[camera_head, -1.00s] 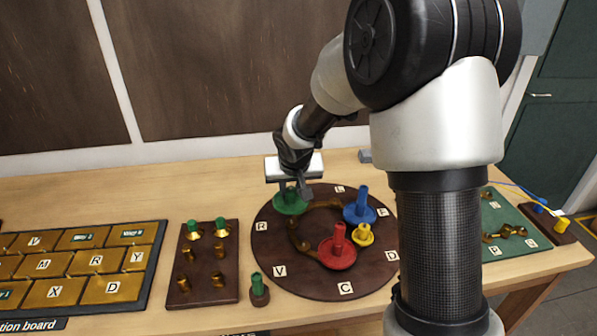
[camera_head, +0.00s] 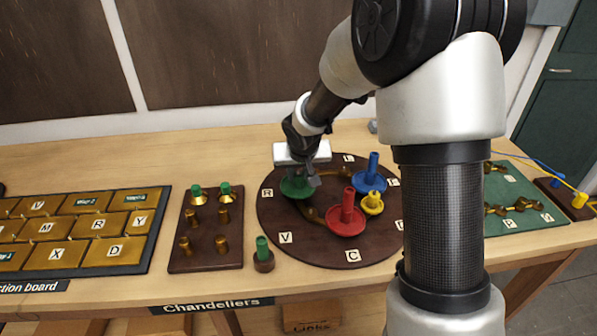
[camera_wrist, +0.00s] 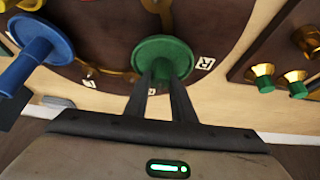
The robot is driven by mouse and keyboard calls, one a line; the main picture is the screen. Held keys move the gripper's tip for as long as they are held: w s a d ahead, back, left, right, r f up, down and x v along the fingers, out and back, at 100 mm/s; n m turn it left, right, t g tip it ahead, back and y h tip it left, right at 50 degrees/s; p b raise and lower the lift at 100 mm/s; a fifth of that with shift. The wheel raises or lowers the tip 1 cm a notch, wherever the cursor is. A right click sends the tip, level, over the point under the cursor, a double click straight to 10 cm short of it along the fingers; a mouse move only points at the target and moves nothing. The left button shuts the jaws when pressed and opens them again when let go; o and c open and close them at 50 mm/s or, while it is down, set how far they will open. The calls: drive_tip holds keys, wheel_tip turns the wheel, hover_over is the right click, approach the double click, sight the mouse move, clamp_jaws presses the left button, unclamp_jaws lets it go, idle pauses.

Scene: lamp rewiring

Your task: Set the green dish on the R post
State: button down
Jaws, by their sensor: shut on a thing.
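The green dish (camera_head: 297,188) is over the left part of the round brown board (camera_head: 289,247), close to the R label (camera_head: 267,193). My gripper (camera_head: 302,172) is shut on it from above. In the wrist view the two fingers hold the green dish (camera_wrist: 150,50) near its middle, and the R label (camera_wrist: 205,63) lies just right of its rim. The R post is hidden, and I cannot tell whether the dish touches it.
On the board stand a red dish (camera_head: 346,218), a blue dish (camera_head: 371,182) and a small yellow piece (camera_head: 373,203). Left are a rack (camera_head: 205,262) with brass and green pieces and a lone green peg (camera_head: 263,250). Bare table (camera_head: 225,160) lies behind.

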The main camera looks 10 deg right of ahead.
drive_tip(key=shift+f+b, duration=0.6)
drive_tip(key=shift+b, duration=0.1)
drive_tip(key=c, duration=1.4)
unclamp_jaws()
drive_tip(key=p+v, duration=0.3)
drive_tip(key=v, duration=1.4)
drive_tip(key=shift+r, duration=0.25)
drive_tip(key=shift+s, duration=0.1)
